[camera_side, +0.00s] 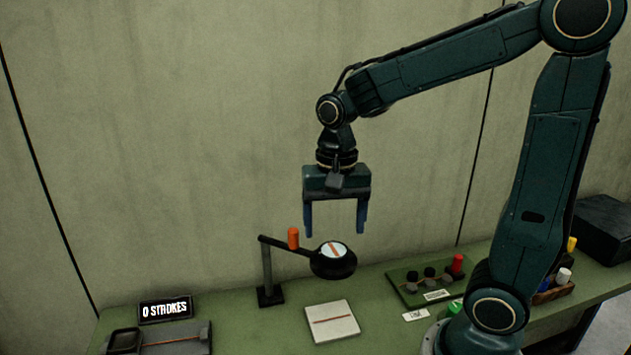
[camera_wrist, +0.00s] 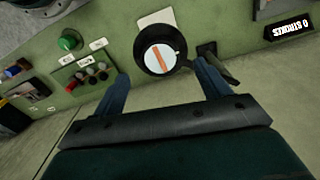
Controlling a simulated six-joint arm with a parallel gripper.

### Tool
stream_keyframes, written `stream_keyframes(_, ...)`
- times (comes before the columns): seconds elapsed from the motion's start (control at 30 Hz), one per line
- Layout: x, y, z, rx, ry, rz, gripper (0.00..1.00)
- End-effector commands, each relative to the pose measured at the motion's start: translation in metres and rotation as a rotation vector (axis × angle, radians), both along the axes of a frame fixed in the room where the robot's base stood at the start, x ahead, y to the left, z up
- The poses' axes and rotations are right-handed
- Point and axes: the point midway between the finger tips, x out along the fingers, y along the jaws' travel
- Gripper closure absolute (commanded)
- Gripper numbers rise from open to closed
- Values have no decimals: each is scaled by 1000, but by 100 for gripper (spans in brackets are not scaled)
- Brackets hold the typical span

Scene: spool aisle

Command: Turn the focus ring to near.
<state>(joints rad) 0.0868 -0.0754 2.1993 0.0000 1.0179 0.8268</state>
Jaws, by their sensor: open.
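A black round head (camera_side: 333,265) with a pale face and an orange bar sits on a stand arm above the green bench; I take it to be the focus ring. An orange peg (camera_side: 293,238) stands up from the stand arm, left of the head. My gripper (camera_side: 336,232) is open and empty, pointing down above the head and apart from it. In the wrist view the round head (camera_wrist: 160,50) shows beyond my open fingers (camera_wrist: 162,88), its orange bar nearly upright. I cannot read any near or far mark.
A white plate with an orange line (camera_side: 332,322) lies below the head. A green panel with knobs (camera_side: 425,282) is to the right. A "0 STROKES" display (camera_side: 166,310) and a dark tray device (camera_side: 160,339) are at the left. A wall stands close behind.

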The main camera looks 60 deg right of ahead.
Motion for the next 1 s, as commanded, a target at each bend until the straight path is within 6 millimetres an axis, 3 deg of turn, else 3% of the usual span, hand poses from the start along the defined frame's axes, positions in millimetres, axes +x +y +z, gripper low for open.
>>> stream_keyframes(0.33, 0, 0, -42, 0, 3, 0, 25)
stream_keyframes(0.8, 0, 0, -50, 0, 0, 0, 25)
stream_keyframes(1.0, 0, 0, -50, 0, 0, 0, 62)
